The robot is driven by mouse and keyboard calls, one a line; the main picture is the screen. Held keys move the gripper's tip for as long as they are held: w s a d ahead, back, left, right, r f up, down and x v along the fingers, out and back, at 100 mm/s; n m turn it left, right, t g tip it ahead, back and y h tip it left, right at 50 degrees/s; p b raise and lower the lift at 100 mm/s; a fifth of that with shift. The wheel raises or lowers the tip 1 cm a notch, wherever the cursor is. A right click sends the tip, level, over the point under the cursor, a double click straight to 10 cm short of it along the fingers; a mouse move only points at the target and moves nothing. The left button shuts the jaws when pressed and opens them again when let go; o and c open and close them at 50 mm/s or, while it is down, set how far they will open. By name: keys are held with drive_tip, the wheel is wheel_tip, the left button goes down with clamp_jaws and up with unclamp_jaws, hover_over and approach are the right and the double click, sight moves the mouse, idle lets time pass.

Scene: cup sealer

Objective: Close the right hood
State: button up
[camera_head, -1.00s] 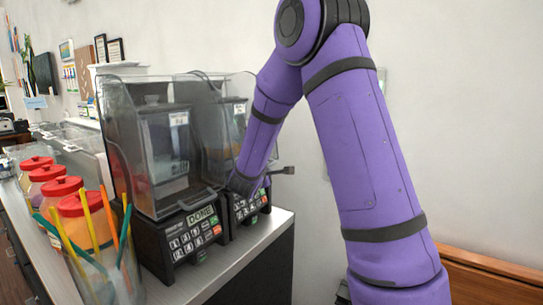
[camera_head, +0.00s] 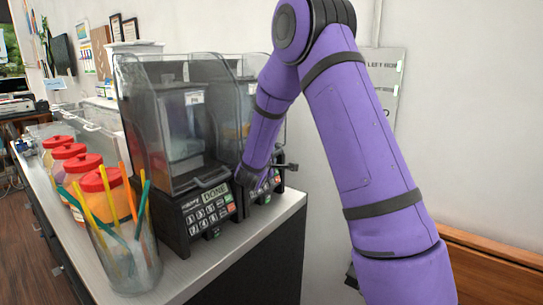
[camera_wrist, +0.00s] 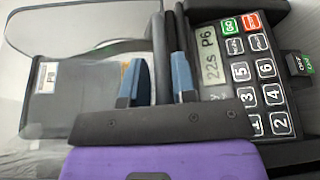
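The right hood (camera_head: 274,113) is a clear smoky cover on the right machine, partly hidden behind my arm in the head view. It looks lowered over the jar there. In the wrist view the clear hood (camera_wrist: 95,22) fills the left side, and dark bars (camera_wrist: 160,55) run beside the keypad base (camera_wrist: 250,75), whose display reads "22s P6". My gripper (camera_wrist: 158,82) has its two blue-grey fingertips apart, with a dark bar between them; I cannot tell whether they touch it. In the head view, my gripper is low at the front of the right machine, mostly hidden.
The left machine (camera_head: 207,212), its hood (camera_head: 150,120) down and display reading "DONE", stands close beside it. A clear cup of coloured straws (camera_head: 125,255) and red-lidded jars (camera_head: 90,162) line the counter (camera_head: 260,226). The wall is behind my arm.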

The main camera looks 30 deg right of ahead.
drive_tip(key=shift+o, duration=1.3)
drive_tip(key=shift+w+a+f, duration=0.35)
drive_tip(key=shift+w+a, duration=0.05)
drive_tip(key=shift+a, duration=0.05)
drive_tip(key=v, duration=1)
drive_tip(key=shift+s, duration=0.45)
drive_tip(key=shift+r, duration=0.2)
